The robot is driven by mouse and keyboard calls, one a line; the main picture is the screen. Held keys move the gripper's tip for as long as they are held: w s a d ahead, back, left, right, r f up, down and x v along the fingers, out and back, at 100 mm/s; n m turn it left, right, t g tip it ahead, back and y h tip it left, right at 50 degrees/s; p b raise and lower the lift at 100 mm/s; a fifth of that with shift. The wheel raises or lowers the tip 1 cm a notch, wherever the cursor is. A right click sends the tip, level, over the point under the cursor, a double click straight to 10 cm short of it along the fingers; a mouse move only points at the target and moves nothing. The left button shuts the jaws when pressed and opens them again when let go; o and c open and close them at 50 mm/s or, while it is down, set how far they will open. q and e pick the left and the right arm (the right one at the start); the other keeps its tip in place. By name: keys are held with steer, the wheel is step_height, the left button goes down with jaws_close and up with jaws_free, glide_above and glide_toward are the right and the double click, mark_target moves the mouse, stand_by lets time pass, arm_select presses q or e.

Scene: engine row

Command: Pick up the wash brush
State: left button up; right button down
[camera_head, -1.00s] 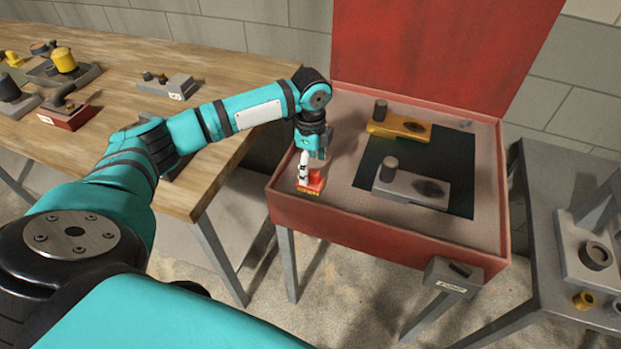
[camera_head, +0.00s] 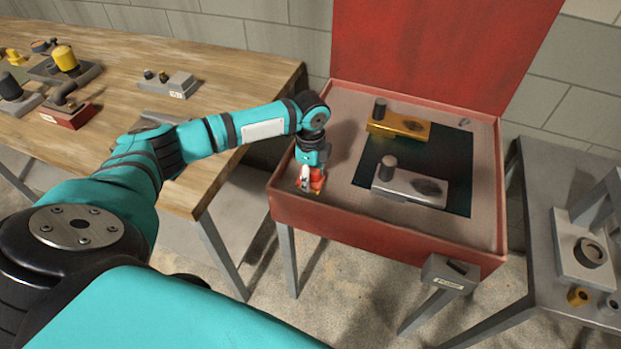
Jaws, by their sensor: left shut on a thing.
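The wash brush (camera_head: 317,181) is a small red block with a little yellow at its base. It is at the left front corner of the red wash basin (camera_head: 350,233). My left gripper (camera_head: 309,180) points down over it and is shut on it. The fingers hide much of the brush, and I cannot tell whether it still touches the basin floor. My right gripper is not in view.
In the basin, a yellow part (camera_head: 399,124) and a grey part (camera_head: 410,187) lie on a dark panel. The red lid (camera_head: 440,50) stands open behind. A wooden bench (camera_head: 230,80) with several parts is at the left, a grey table (camera_head: 545,220) at the right.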

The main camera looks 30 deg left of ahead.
arm_select(q)
steer(key=shift+c, duration=1.2)
steer(key=shift+r, duration=0.15)
steer(key=shift+r, duration=0.25)
steer(key=r, duration=0.1)
steer(key=b, duration=0.1)
steer(key=s+r, duration=0.1)
steer(key=shift+d+r+b, duration=0.3)
steer(key=shift+b, duration=0.05)
steer(key=s+d+r+b, duration=0.1)
steer(key=s+d, duration=0.2)
steer(key=s, duration=0.3)
steer(key=s+d+b, duration=0.1)
steer(key=s+d, duration=0.2)
steer(key=s, duration=0.4)
steer(key=shift+s+d+r, duration=0.15)
steer(key=shift+d+r, duration=0.2)
steer(key=shift+d, duration=0.05)
